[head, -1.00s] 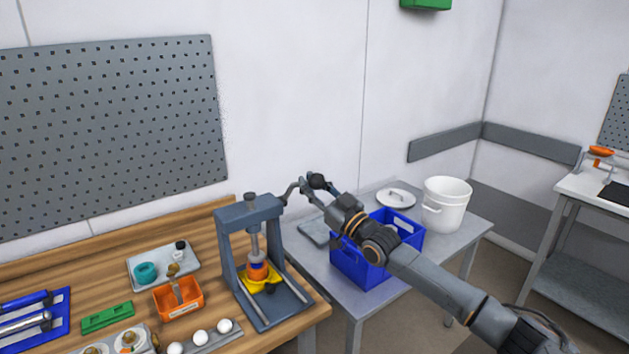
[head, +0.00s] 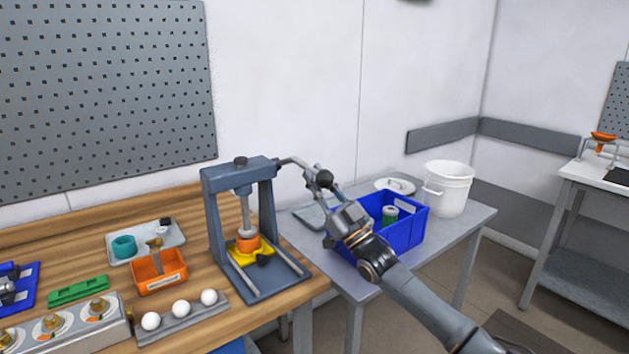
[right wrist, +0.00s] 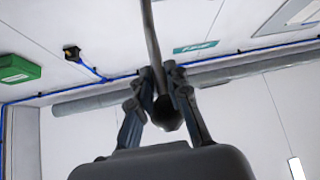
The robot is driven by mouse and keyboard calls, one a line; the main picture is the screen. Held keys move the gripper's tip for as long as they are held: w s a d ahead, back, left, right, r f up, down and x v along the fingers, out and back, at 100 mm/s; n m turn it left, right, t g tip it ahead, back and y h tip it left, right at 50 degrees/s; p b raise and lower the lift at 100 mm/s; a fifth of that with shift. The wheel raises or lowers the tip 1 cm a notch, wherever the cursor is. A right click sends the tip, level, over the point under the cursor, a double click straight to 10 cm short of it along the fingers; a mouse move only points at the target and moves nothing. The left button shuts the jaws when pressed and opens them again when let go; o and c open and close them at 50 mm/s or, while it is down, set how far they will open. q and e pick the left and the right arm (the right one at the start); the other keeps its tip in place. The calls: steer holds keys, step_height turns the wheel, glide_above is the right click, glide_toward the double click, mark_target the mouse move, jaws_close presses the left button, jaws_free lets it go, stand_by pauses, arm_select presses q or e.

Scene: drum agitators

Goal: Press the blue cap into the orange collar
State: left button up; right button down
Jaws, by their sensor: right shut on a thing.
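The grey lever press (head: 210,215) stands on the wooden bench. The orange collar (head: 247,243) sits upright in the yellow holder (head: 240,253) under the ram (head: 246,213). The ram's lower end is down at the collar's top. I cannot make out the blue cap there now. My right gripper (head: 318,180) is shut on the press lever (head: 291,161), near its dark ball knob. In the right wrist view, its fingers (right wrist: 161,76) close around the lever rod with the knob (right wrist: 166,112) between them. My left gripper is not in view.
A blue crate (head: 395,240) holding a green-and-white part and a white bucket (head: 447,190) stand on the grey side table. An orange bin (head: 160,284), a grey tray (head: 165,247) and a rack with white balls (head: 182,320) lie left of the press.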

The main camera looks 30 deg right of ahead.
steer(key=shift+s+a+f, duration=0.1)
steer(key=shift+a+f, duration=0.05)
steer(key=shift+f, duration=0.35)
steer(key=c, duration=1.5)
jaws_free()
steer(key=shift+s, duration=0.1)
steer(key=o, duration=0.5)
steer(key=shift+s+r, duration=0.35)
steer(key=shift+o, duration=0.2)
steer(key=v, duration=1.2)
steer(key=shift+w+f, duration=0.1)
steer(key=shift+w, duration=0.05)
